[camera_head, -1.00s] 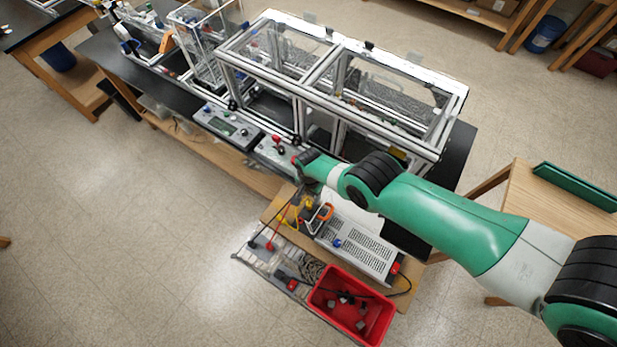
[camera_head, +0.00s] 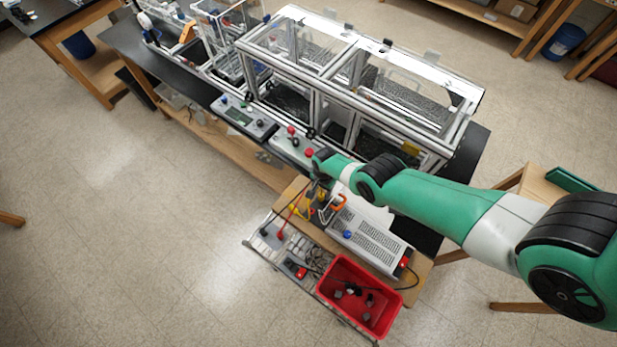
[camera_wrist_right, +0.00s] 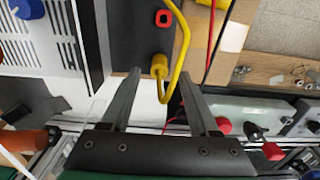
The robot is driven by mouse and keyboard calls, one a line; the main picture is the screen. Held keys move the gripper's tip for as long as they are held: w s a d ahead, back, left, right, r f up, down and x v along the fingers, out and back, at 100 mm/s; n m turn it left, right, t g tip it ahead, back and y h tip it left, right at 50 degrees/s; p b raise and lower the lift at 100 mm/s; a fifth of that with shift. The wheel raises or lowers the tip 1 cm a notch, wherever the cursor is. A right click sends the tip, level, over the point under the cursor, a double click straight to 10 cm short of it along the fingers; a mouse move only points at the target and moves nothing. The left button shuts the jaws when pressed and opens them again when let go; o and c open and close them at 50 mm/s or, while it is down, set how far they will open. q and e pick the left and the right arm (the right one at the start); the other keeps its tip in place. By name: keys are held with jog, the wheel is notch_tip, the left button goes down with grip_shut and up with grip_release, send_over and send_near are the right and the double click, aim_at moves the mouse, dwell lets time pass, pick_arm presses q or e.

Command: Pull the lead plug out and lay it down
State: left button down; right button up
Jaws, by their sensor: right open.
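The yellow lead plug (camera_wrist_right: 160,66) stands on a dark panel (camera_wrist_right: 140,32) in the right wrist view, with its yellow lead looping off to the right. My right gripper (camera_wrist_right: 160,74) is open. The plug shows between its two fingertips, with a visible gap on each side. I cannot tell whether the tips are level with the plug. In the head view my right gripper (camera_head: 321,182) hangs over the small wooden bench, largely hidden by the wrist. A red-rimmed square socket (camera_wrist_right: 163,18) lies beyond the plug. My left gripper is out of view.
A vented grey box (camera_head: 368,241) and a red bin (camera_head: 357,297) stand near the gripper. Red and black leads cross a wire rack (camera_head: 262,240) at the left. The extrusion frame (camera_head: 365,95) rises behind. Bare wood (camera_wrist_right: 258,70) shows right of the panel.

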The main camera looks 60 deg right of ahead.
aim_at(321, 194)
notch_tip(321, 194, down, 3)
jog(key=b, duration=0.2)
jog(key=shift+b, duration=0.35)
jog(key=shift+s+f+b, duration=0.1)
jog(key=shift+f+b, duration=0.45)
jog(key=shift+f, duration=0.05)
jog(key=shift+c, duration=0.3)
grip_shut()
jog(key=shift+r, duration=0.1)
dwell(1.0)
